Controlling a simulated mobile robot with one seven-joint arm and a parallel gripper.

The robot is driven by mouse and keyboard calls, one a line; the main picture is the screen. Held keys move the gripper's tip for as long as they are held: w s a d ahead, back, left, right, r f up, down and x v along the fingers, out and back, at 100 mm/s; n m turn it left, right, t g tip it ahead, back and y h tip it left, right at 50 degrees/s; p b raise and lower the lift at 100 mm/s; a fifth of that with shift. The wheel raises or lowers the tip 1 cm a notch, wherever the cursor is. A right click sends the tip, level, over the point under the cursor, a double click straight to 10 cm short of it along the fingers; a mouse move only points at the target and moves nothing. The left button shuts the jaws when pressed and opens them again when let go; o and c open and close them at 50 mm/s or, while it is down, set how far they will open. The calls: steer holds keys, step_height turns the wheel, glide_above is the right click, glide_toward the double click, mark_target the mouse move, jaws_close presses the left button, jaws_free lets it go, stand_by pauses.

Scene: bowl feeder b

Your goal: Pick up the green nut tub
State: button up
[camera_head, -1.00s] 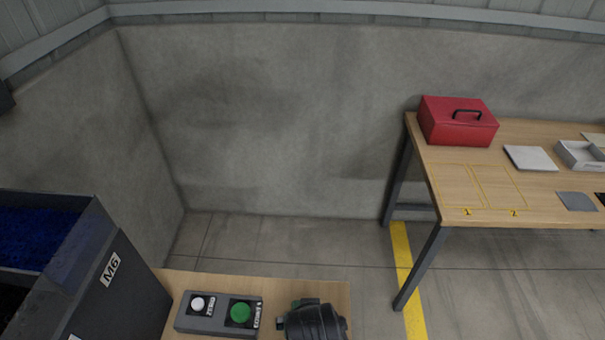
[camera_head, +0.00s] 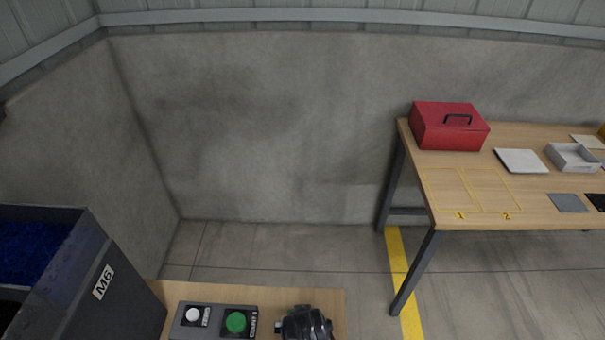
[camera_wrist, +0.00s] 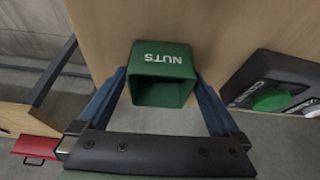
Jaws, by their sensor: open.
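The green nut tub (camera_wrist: 162,62), a square open-topped tub marked NUTS, is in the middle of the wrist view, over the edge area of a wooden bench top. My gripper (camera_wrist: 161,84) is open, with one blue finger on each side of the tub. The fingers look close to its walls; I cannot tell whether they touch. In the head view I cannot make out the tub; a dark part of my arm is at the bottom edge there.
A second table (camera_head: 450,185) at right holds a red box (camera_head: 448,128) and trays. Floor lies between.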

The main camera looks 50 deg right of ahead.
steer(key=shift+c, duration=0.2)
steer(key=c, duration=1.2)
steer(key=shift+r, duration=0.15)
